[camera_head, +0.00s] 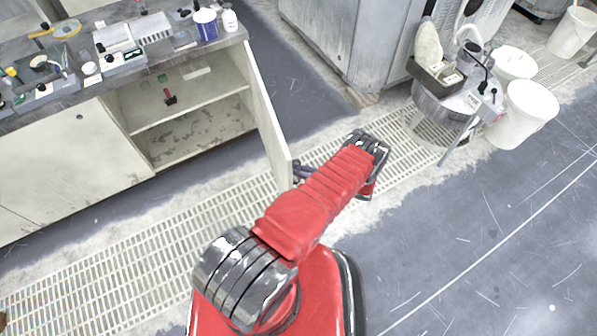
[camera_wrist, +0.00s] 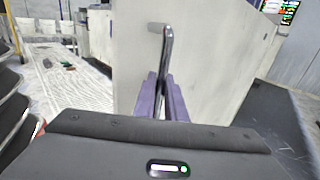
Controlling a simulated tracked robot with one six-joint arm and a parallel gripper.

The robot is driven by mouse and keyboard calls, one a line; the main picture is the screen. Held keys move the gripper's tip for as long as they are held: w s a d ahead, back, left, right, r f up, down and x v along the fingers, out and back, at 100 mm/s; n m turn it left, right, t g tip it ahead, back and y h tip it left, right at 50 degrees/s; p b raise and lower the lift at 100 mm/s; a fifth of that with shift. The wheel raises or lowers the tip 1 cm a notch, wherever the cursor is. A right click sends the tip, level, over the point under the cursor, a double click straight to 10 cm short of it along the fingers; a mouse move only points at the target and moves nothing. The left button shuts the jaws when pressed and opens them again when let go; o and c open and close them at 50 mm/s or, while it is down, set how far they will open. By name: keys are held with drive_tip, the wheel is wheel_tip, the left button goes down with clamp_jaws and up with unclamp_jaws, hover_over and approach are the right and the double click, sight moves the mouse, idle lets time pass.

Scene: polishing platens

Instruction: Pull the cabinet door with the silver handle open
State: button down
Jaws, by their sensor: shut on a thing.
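The cabinet door (camera_head: 264,115) stands swung wide open from the right side of the cabinet (camera_head: 68,158). Its pale panel (camera_wrist: 215,55) fills the middle of the wrist view. The silver handle (camera_wrist: 167,48) is a vertical bar on that panel. My gripper (camera_wrist: 166,88) has its purple fingers shut on the lower part of the handle. In the head view my gripper (camera_head: 302,171) shows only partly beside the door's free edge, and my red arm hides the rest. The handle is hidden in the head view.
The open compartment shows a shelf (camera_head: 190,108) with a small red and black item. Tools, a blue-and-white tub (camera_head: 206,24) and a white bottle (camera_head: 229,19) stand on the cabinet top. White buckets (camera_head: 522,112) and a round metal machine (camera_head: 440,105) stand at right. Floor at lower right is clear.

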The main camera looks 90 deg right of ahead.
drive_tip(key=shift+w+a, duration=0.1)
drive_tip(key=c, duration=2.1)
unclamp_jaws()
drive_tip(key=v, duration=1.3)
drive_tip(key=shift+s+a, duration=0.1)
drive_tip(key=shift+s, duration=0.25)
drive_tip(key=shift+s, duration=0.1)
